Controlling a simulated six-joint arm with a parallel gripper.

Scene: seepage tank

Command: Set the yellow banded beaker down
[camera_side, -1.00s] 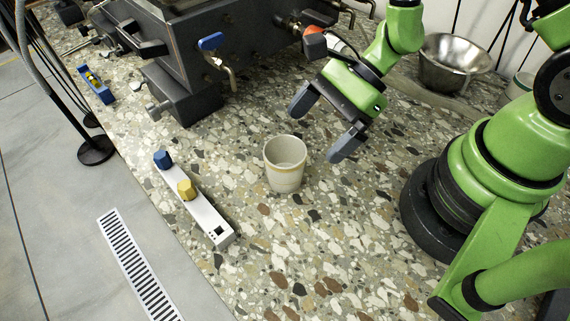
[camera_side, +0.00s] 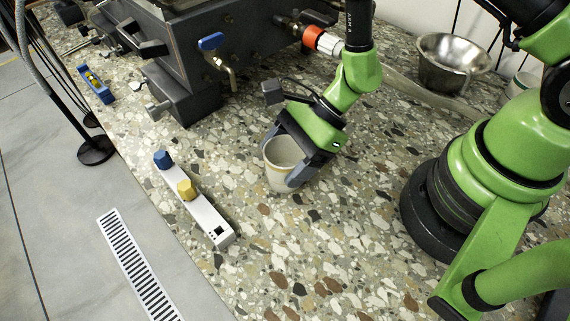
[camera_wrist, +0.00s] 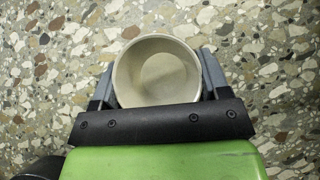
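Part of the rim and the right side are hidden by my gripper in the side view.
A white strip (camera_side: 207,217) with a blue knob (camera_side: 163,159) and a yellow knob (camera_side: 186,189) lies left of the beaker. The dark tank (camera_side: 190,60) with a blue-handled valve (camera_side: 211,42) stands behind. A metal bowl (camera_side: 452,62) is at back right. The front counter is clear.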

